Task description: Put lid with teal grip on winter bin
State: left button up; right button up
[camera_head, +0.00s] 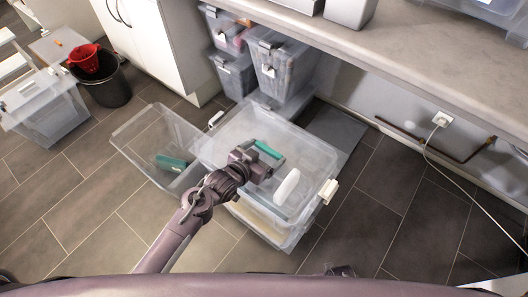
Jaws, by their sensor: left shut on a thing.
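A clear bin (268,226) with pale clips stands on the floor in the middle. I cannot read a name on it. A clear sheet, apparently a lid (262,118), lies over its top, with a teal grip (268,149) showing beside my gripper. My left gripper (262,166) is shut at this grip, above the bin; its fingers hide part of the grip. I cannot tell whether the lid rests on the rim. A white oblong piece (287,187) shows to the right of the gripper.
Left of the bin is another clear container (140,127) with a teal piece (170,162) low in it. Stacked bins (274,68) stand behind, under a counter (400,60). A dark bucket (106,88) and clear crate (45,108) stand at left.

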aim_at(264, 158)
jog(key=shift+r, duration=0.3)
pick_arm(q)
jog(key=shift+f+b, duration=0.7)
jog(key=shift+f, duration=0.85)
pick_arm(e)
jog(key=shift+f, duration=0.95)
pick_arm(q)
jog(key=o, duration=0.9)
jog(key=p+v, duration=0.1)
jog(key=v, duration=0.5)
jog(key=shift+s+a+r, duration=0.1)
jog(key=shift+s+a, duration=0.15)
jog(key=shift+s, duration=0.05)
jog(key=shift+s+a+r, duration=0.2)
jog(key=shift+s+a, duration=0.1)
jog(key=shift+s, duration=0.1)
pick_arm(e)
jog(key=shift+s+d+f, duration=0.1)
jog(key=shift+s+f, duration=0.05)
jog(key=shift+s, duration=0.4)
jog(key=shift+s+d+f, duration=0.1)
jog(key=shift+s, duration=0.4)
